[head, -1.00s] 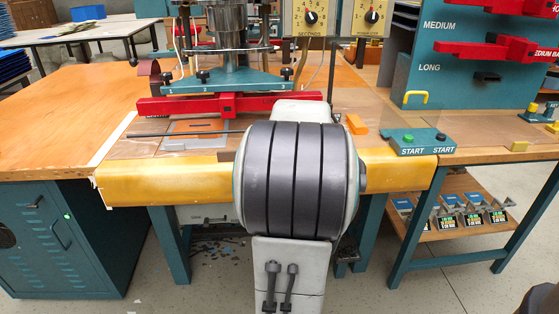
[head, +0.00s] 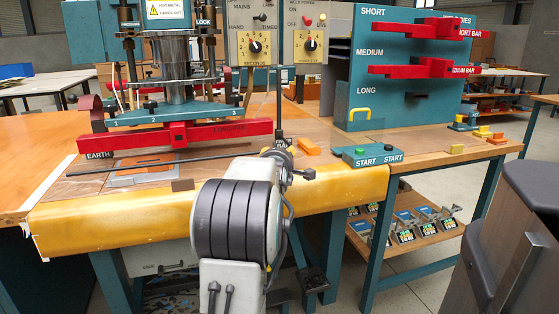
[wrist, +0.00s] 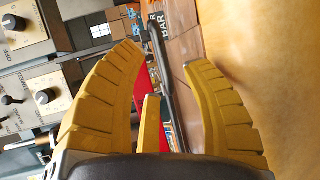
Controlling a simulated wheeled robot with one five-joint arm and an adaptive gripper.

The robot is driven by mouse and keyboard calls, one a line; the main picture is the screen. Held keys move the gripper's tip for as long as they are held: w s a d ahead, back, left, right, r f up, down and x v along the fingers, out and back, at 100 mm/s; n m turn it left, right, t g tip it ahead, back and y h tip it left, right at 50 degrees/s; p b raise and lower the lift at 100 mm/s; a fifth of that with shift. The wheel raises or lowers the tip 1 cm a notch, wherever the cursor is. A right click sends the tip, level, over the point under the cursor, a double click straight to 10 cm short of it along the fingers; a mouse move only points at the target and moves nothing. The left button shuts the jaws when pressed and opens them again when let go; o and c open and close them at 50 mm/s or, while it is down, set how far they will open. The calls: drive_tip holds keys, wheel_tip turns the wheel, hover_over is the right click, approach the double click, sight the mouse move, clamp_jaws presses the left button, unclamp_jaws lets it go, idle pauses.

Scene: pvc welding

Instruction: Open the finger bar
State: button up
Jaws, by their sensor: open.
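The finger bar (head: 150,162) is a thin dark rod. It lies low across the front of the press, above the bench, with its right end near an upright dark post (head: 279,105). In the wrist view a dark rod, apparently this bar (wrist: 166,70), runs between the yellow fingers of my gripper (wrist: 165,55). The fingers are spread open, one on each side of it in the picture. I cannot tell whether they touch it.
A red bar (head: 230,132) hangs under the press above a grey and orange plate (head: 142,170). A teal box with START buttons (head: 366,155) and an orange block (head: 308,146) sit to the right. The yellow bench edge (head: 120,212) is close to my arm.

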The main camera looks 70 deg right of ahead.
drive_tip(key=shift+x, duration=1.9)
drive_tip(key=shift+c, duration=0.2)
clamp_jaws()
